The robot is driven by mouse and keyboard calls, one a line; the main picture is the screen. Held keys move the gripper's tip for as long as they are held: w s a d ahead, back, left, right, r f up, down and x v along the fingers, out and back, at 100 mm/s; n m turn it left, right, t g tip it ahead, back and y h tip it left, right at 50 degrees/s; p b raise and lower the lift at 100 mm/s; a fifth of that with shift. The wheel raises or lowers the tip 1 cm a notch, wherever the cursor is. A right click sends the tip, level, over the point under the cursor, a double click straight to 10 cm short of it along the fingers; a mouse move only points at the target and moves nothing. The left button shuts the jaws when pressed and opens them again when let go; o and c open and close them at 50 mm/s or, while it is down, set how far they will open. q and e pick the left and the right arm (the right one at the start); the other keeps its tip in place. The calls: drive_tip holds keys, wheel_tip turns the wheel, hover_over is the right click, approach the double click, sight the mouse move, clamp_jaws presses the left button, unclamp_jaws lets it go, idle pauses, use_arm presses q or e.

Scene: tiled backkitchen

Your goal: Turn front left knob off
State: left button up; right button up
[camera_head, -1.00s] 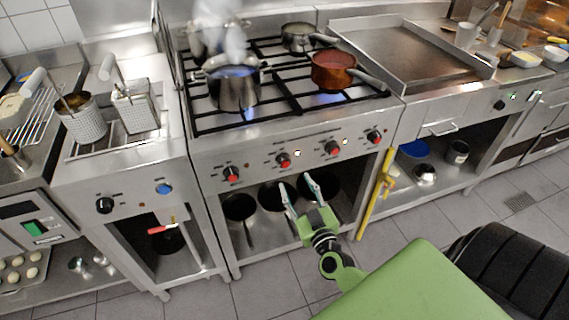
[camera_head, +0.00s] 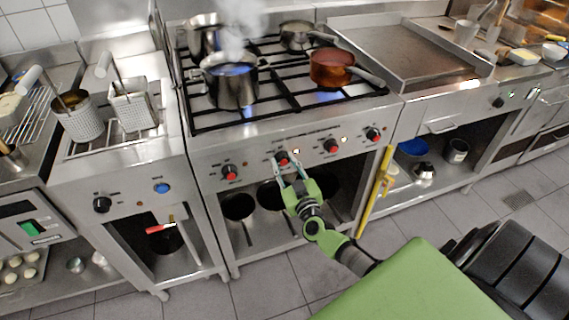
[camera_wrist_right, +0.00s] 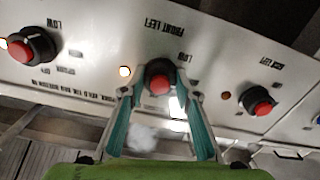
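The front left knob (camera_head: 282,158) is the second from the left on the stove's front panel, black with a red cap. In the right wrist view the knob (camera_wrist_right: 160,80) sits below a "FRONT LEFT" label, seen upside down. My right gripper (camera_head: 286,160) is at this knob. In the wrist view the right gripper (camera_wrist_right: 162,78) is open, with one teal-padded finger on each side of the knob; I cannot tell whether the tips touch it. A lit indicator (camera_wrist_right: 125,72) shows beside the knob. My left gripper is not in view.
The rear left knob (camera_wrist_right: 261,104) and another knob (camera_wrist_right: 35,46) flank it. A steaming pot (camera_head: 232,82) stands over a blue flame on the stove, with a copper pan (camera_head: 332,68) to its right. A yellow bar (camera_head: 376,192) stands right of the stove's open shelf.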

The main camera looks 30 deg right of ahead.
drive_tip(key=c, duration=0.3)
drive_tip(key=shift+c, duration=0.2)
drive_tip(key=shift+m, duration=0.4)
drive_tip(key=m, duration=0.2)
drive_tip(key=shift+m, duration=0.4)
drive_tip(key=m, duration=0.4)
drive_tip(key=shift+m, duration=0.3)
drive_tip(key=m, duration=0.4)
drive_tip(key=shift+b, duration=0.35)
drive_tip(key=m+b, duration=0.1)
drive_tip(key=m, duration=0.4)
drive_tip(key=shift+m, duration=0.4)
drive_tip(key=o, duration=1.1)
